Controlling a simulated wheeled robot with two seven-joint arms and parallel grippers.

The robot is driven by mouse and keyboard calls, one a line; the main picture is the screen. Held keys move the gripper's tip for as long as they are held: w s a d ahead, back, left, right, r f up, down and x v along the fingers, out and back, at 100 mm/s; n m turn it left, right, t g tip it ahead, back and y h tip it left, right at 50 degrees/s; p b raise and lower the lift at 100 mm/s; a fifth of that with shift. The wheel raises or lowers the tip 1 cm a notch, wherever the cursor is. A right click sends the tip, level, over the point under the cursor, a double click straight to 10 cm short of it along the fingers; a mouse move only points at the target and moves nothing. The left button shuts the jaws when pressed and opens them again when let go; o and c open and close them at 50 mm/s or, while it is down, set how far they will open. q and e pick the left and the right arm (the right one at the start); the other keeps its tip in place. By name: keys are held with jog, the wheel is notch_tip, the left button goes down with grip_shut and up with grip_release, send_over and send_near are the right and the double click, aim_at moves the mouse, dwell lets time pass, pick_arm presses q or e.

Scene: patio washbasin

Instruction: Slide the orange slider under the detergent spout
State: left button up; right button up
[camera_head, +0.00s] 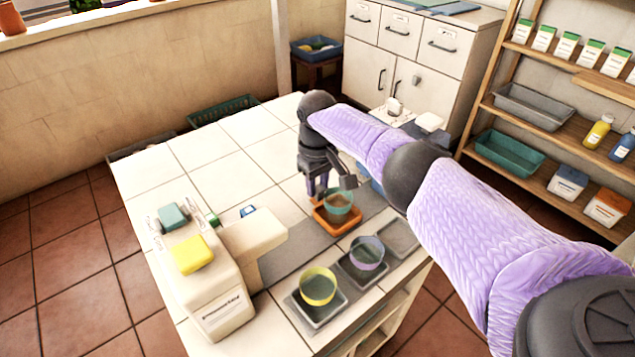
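The orange slider (340,229) is a small orange tray on the grey strip of the tiled counter, with a teal cup (338,203) on it. The detergent dispenser (215,290) is a cream block at the counter's left; its spout (262,232) juts right. The slider is to the right of the spout and apart from it. My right gripper (317,190) points down at the slider's far left edge, beside the cup. Its fingertips are small and partly hidden, so I cannot tell contact or opening. My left gripper is out of view.
A yellow cup (318,286) and a purple-rimmed cup (366,252) stand on grey trays near the counter's front. A yellow sponge (191,255) and a teal block (173,216) lie on the dispenser. The grey strip between slider and spout looks clear. Shelves (555,190) stand at right.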

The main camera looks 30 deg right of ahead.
grip_shut()
dwell(1.0)
